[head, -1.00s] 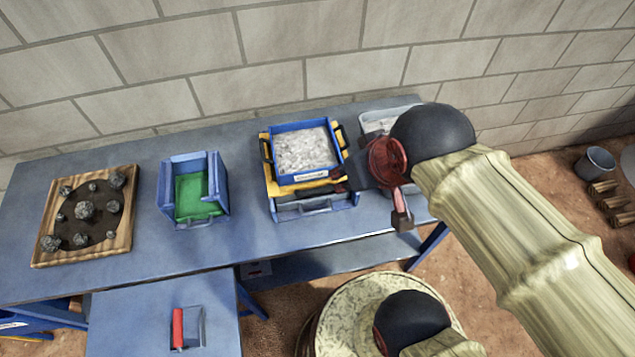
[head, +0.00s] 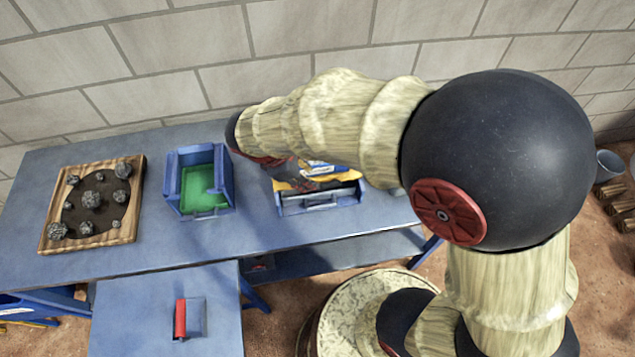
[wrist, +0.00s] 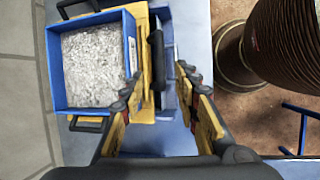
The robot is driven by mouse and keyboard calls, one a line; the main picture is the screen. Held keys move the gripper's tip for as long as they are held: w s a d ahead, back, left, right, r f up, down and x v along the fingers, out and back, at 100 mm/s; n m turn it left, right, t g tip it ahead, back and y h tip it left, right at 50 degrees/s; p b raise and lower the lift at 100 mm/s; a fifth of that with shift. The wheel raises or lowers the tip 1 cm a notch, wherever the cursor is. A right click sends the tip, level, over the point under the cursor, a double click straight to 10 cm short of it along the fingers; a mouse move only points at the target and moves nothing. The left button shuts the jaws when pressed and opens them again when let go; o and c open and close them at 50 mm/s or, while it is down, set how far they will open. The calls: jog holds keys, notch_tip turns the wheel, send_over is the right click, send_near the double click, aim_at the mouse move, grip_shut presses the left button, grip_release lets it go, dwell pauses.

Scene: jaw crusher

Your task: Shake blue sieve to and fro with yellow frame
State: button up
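The blue sieve (wrist: 131,40), full of pale grey crushed material (wrist: 92,65), sits on the yellow frame (wrist: 145,88) in the wrist view. A black handle (wrist: 156,62) stands at the frame's right side there. My gripper (wrist: 160,78) is open, with one finger on each side of this handle; I cannot tell whether they touch it. In the head view my arm covers most of the sieve, and my gripper is mostly hidden. A yellow front part of the frame (head: 284,185) shows below my arm, above a blue-grey tray (head: 319,202).
The sieve stack stands on a blue table (head: 130,262) against a block wall. To its left are a blue box with a green inside (head: 203,190) and a wooden tray with rocks (head: 135,225). A lower table (head: 120,318) holds a red-handled item (head: 181,318).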

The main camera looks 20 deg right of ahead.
jog(key=shift+b+x, duration=1.05)
jog(key=shift+x, duration=2.85)
jog(key=shift+c, duration=1.3)
grip_shut()
